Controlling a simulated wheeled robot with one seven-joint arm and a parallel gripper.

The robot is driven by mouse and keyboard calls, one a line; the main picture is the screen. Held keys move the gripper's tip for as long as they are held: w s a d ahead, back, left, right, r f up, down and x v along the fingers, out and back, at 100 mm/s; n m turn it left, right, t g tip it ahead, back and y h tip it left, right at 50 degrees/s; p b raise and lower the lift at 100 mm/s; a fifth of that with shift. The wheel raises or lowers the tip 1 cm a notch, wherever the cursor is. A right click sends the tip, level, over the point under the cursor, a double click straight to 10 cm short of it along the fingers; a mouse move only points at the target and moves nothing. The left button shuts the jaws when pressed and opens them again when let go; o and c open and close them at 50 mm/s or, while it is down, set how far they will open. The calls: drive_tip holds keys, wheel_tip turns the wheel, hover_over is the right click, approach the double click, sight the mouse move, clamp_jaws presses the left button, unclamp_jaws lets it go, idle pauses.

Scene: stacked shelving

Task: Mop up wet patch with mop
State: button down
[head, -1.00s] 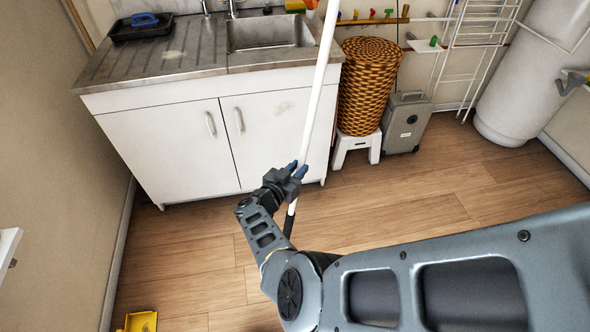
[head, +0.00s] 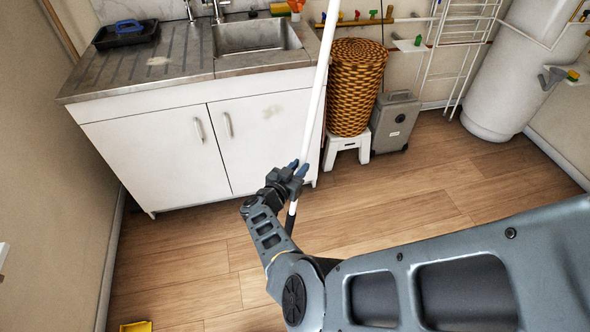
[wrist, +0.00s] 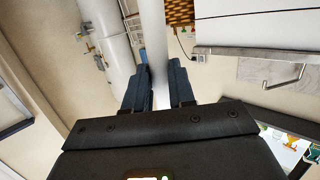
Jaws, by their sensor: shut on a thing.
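A long white mop handle (head: 318,105) runs from the top of the head view down to my gripper, slightly tilted. My gripper (head: 297,170) is shut on the handle, in front of the sink cabinet's right door. A darker lower part of the pole (head: 290,220) shows just below the gripper, and my arm hides what lies beneath. In the wrist view the pale handle (wrist: 154,40) stands between the two blue fingers of my gripper (wrist: 155,80). The mop head is not visible. I see no clear wet patch on the visible floor.
A white sink cabinet (head: 150,150) stands ahead. To its right are a wicker basket (head: 352,95) on a white stool (head: 345,150), a grey case (head: 396,122) and a white tank (head: 515,70). A yellow object (head: 136,326) lies at lower left. Wooden floor (head: 430,175) is open at right.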

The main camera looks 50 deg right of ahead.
drive_tip(key=shift+s+d, duration=0.15)
drive_tip(key=shift+d, duration=0.15)
drive_tip(key=shift+s+d, duration=0.3)
drive_tip(key=shift+d, duration=0.45)
drive_tip(key=shift+w+a, duration=0.7)
drive_tip(key=shift+a, duration=0.15)
drive_tip(key=shift+f, duration=0.1)
drive_tip(key=shift+w+a+f+b, duration=0.1)
drive_tip(key=shift+w+a+b, duration=0.45)
drive_tip(key=shift+a, duration=0.2)
drive_tip(key=shift+w+a, duration=0.1)
drive_tip(key=shift+a, duration=0.05)
drive_tip(key=shift+w+a+b, duration=0.35)
drive_tip(key=shift+w+a, duration=0.2)
drive_tip(key=shift+a, duration=0.1)
